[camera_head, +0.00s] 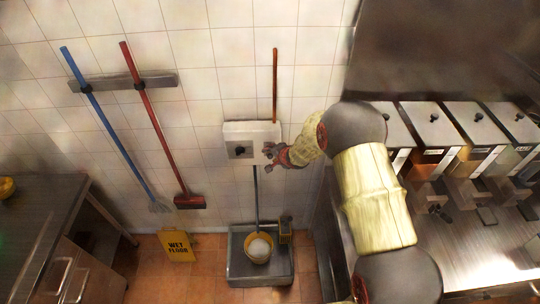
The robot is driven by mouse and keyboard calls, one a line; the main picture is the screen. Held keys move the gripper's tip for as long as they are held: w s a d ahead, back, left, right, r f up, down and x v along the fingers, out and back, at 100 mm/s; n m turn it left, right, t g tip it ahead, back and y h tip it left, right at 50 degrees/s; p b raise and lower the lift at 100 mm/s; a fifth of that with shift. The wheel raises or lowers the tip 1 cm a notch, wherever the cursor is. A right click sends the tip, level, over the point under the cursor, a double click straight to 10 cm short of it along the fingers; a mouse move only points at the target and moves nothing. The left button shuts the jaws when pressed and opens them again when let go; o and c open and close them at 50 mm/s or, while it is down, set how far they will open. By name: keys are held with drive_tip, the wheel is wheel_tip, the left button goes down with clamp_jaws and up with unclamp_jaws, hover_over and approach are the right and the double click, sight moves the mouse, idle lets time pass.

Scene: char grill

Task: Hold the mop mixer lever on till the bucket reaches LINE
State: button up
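The mop mixer (250,130) is a pale box on the tiled wall with a dark knob-like part (240,152) on its front. A dark pipe (256,195) runs from it down to a yellow bucket (248,256) in a grey floor basin. The bucket has a pale round surface inside; no LINE mark can be made out. My gripper (269,154) is at the right side of the mixer box, its fingers close to or touching it. The lever cannot be told apart from my fingers, and I cannot see whether they are closed on anything.
A brown pipe or pole (275,85) rises above the mixer. A blue mop (110,125) and red broom (155,120) hang at left. A yellow wet-floor sign (176,246) stands left of the basin (236,268). Steel counters flank both sides, with lidded fryer-like units (430,125) at right.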

drive_tip(key=v, duration=0.8)
idle(0.4)
